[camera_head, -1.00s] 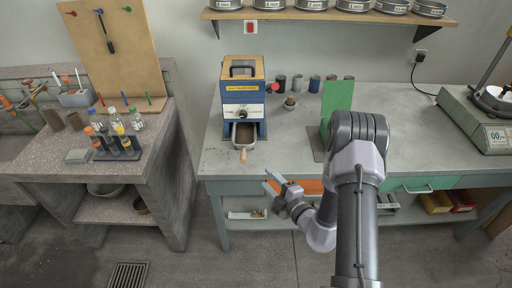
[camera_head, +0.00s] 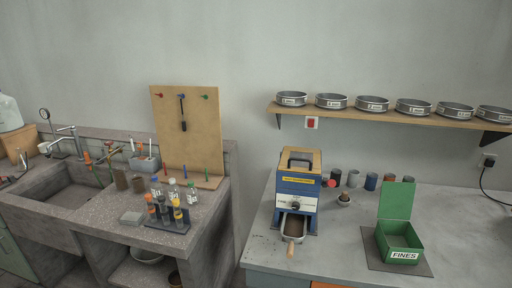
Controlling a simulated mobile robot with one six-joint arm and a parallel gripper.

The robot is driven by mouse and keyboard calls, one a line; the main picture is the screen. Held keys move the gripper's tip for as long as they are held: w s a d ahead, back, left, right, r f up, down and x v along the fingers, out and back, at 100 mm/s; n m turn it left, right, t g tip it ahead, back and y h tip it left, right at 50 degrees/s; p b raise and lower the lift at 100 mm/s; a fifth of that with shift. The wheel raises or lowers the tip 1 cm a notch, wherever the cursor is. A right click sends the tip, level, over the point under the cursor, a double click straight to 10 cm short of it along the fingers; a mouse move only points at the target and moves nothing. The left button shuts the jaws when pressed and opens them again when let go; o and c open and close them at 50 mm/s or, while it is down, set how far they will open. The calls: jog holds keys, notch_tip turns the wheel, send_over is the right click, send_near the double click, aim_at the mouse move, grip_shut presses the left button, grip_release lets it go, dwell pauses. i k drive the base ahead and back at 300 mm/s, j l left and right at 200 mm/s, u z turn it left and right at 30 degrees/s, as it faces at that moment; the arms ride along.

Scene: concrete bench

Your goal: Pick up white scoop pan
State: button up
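A metal pan with a wooden handle (camera_head: 294,228) sits in the mouth of the blue machine (camera_head: 298,190), its handle pointing forward; it looks grey rather than white. A pale bowl (camera_head: 147,256) stands on the shelf under the stone sink bench at lower left, partly hidden by shadow and the bench top. No clearly white scoop pan shows in the head view now. My gripper and arm are out of view.
A green open box marked FINES (camera_head: 400,241) stands on a dark mat to the right of the machine. Several small cups stand behind. A bottle rack (camera_head: 167,213) is on the left bench. Several sieves line the wall shelf (camera_head: 385,115). The right worktop (camera_head: 470,230) is mostly clear.

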aim_at(293, 228)
jog(key=i+j+z, duration=0.1)
jog(key=j+z, duration=0.3)
jog(key=j, duration=0.35)
jog(key=j+z, duration=0.4)
jog(key=j, duration=0.35)
jog(key=k+j+z, duration=0.15)
jog(key=j+z, duration=0.25)
jog(key=j, duration=0.35)
jog(key=i+l+u, duration=0.15)
jog(key=i+l, duration=0.2)
jog(key=i, duration=0.05)
